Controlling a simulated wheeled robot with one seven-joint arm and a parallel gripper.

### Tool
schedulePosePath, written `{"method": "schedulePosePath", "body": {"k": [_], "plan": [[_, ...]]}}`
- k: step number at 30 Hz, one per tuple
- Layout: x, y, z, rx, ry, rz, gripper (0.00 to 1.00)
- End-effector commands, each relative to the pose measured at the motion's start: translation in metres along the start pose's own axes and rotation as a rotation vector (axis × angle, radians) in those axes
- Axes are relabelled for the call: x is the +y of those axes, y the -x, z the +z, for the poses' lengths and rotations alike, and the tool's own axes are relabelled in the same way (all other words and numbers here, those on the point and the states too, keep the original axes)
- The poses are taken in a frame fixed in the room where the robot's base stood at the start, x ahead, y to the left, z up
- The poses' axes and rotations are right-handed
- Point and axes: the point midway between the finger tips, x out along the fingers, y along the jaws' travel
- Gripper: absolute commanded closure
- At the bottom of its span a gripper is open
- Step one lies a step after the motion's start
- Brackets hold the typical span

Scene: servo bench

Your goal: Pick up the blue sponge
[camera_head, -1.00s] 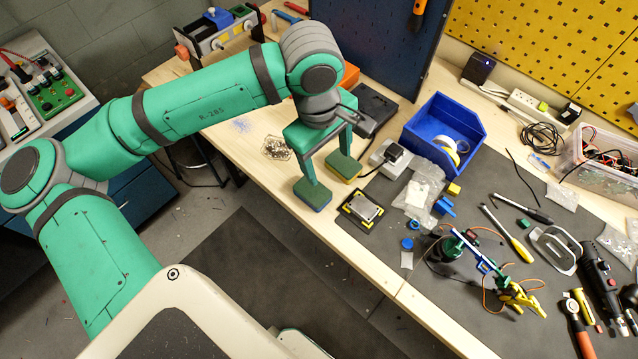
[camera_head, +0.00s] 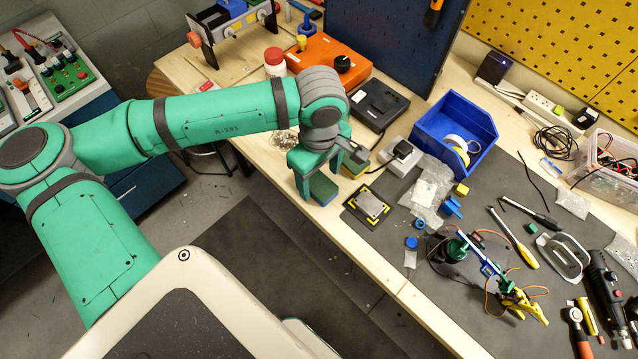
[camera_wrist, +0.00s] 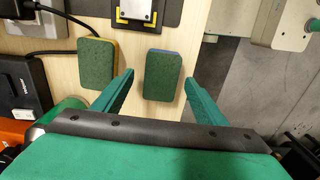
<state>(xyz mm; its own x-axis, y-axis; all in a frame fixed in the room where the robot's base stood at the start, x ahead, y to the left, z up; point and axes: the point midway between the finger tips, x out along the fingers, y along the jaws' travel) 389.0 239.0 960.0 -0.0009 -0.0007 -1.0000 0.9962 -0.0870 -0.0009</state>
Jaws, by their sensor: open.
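The blue sponge (camera_head: 323,189) lies on the wooden bench near its front edge. It has a green top face and a blue side. In the wrist view the blue sponge (camera_wrist: 162,78) shows its green face with a blue rim, between the fingers. My gripper (camera_head: 320,180) is open above it, one finger on either side; no contact shows. The wrist view also shows both fingers of my gripper (camera_wrist: 158,90) apart. My gripper partly hides the sponge in the head view.
A similar sponge with a yellow side (camera_wrist: 97,63) lies just beside, close to one finger. A yellow-and-black holder with a metal plate (camera_head: 368,204) is near the blue sponge. A grey boxed plug (camera_head: 402,157) and blue bin (camera_head: 428,128) stand farther back.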

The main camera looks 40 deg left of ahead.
Motion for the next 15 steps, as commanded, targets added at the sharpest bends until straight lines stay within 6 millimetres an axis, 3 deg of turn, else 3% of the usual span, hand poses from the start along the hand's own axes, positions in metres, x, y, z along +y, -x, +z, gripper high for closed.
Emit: {"method": "schedulePosePath", "body": {"k": [6,13,15], "plan": [[-0.001,-0.02,-0.002,0.001,0.006,0.0,0.34],[-0.002,-0.022,-0.003,0.001,0.009,0.0,0.34],[-0.002,-0.021,-0.004,0.001,0.009,0.0,0.49]]}}
